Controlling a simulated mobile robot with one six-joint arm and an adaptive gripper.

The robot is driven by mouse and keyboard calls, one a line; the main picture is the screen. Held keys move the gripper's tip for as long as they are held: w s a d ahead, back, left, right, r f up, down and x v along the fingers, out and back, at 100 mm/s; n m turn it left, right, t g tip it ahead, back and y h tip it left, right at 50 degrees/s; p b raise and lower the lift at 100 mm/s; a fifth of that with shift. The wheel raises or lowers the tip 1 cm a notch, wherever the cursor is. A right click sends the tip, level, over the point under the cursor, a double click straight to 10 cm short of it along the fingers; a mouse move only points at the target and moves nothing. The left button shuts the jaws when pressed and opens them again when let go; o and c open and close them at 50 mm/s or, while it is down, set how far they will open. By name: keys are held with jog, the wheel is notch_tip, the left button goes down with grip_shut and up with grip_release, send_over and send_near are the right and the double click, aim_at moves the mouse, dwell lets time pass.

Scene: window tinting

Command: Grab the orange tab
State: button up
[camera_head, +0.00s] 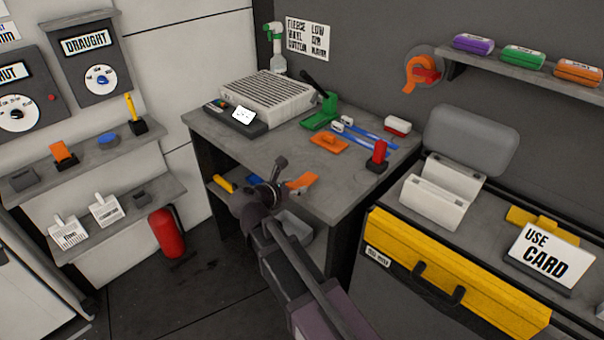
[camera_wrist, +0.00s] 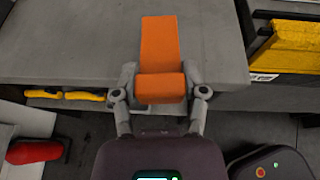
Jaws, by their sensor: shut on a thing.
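The orange tab (camera_wrist: 160,45) is a flat orange strip with a thicker block at its near end in the wrist view. My gripper (camera_wrist: 160,92) is shut on that thick end, one finger on each side. The strip points away from my gripper, over the grey bench top. In the head view the tab (camera_head: 302,183) shows at the bench's front edge, just right of my gripper (camera_head: 281,182). My gripper partly hides its near end. I cannot tell whether the tab touches the bench.
The grey bench (camera_head: 225,128) carries a flat orange piece (camera_head: 328,142), blue-handled tools, a green tool (camera_head: 321,113) and a red-topped item (camera_head: 379,154). Yellow items (camera_wrist: 65,94) lie on the shelf below. A yellow case (camera_head: 450,280) stands to the right.

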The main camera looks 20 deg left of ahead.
jog(key=shift+s+r, duration=0.15)
jog(key=shift+s, duration=1.55)
